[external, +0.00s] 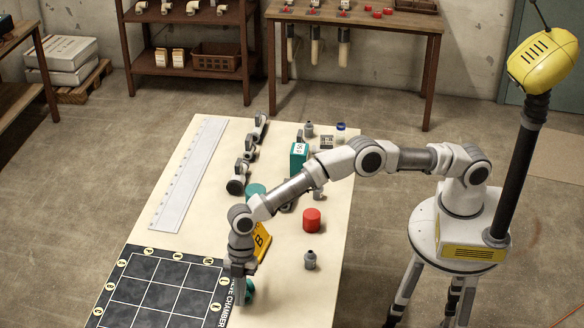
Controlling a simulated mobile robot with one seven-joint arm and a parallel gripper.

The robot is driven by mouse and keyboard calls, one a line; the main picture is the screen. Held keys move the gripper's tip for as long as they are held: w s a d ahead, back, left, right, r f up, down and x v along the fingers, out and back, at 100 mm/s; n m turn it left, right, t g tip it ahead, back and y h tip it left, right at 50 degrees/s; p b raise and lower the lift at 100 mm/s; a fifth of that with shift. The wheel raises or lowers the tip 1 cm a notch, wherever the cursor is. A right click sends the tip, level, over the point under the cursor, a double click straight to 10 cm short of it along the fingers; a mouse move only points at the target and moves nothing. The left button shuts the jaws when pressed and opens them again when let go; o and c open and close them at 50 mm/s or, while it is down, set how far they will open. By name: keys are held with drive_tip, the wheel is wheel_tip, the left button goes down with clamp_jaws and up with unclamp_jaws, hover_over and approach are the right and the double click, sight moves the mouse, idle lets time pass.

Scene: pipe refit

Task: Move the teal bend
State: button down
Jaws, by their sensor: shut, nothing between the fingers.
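A small teal piece (250,290), which looks like the teal bend, lies at the right edge of the dark grid board, mostly hidden behind my gripper. My gripper (239,299) points down beside it, low over the board's edge, with its fingers shut and nothing held. I cannot tell whether the fingers touch the teal piece. Another teal round piece (256,189) lies farther back, partly covered by my arm. A teal box-like piece with a white label (298,158) stands upright near the table's back right.
The dark grid board (158,294) with round yellow markers fills the table's front left. Grey pipe parts (237,185) and a white ruled strip (188,173) lie behind.

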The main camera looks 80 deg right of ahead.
drive_tip(key=shift+d+b, duration=0.4)
drive_tip(key=shift+d, duration=1.35)
drive_tip(key=shift+a, duration=0.65)
drive_tip(key=shift+w+a+r+p, duration=0.1)
drive_tip(key=shift+a+r+p, duration=0.15)
drive_tip(key=shift+a, duration=0.4)
drive_tip(key=shift+a+r+p, duration=0.1)
drive_tip(key=shift+a+r, duration=0.2)
drive_tip(key=shift+a, duration=0.3)
drive_tip(key=v, duration=0.9)
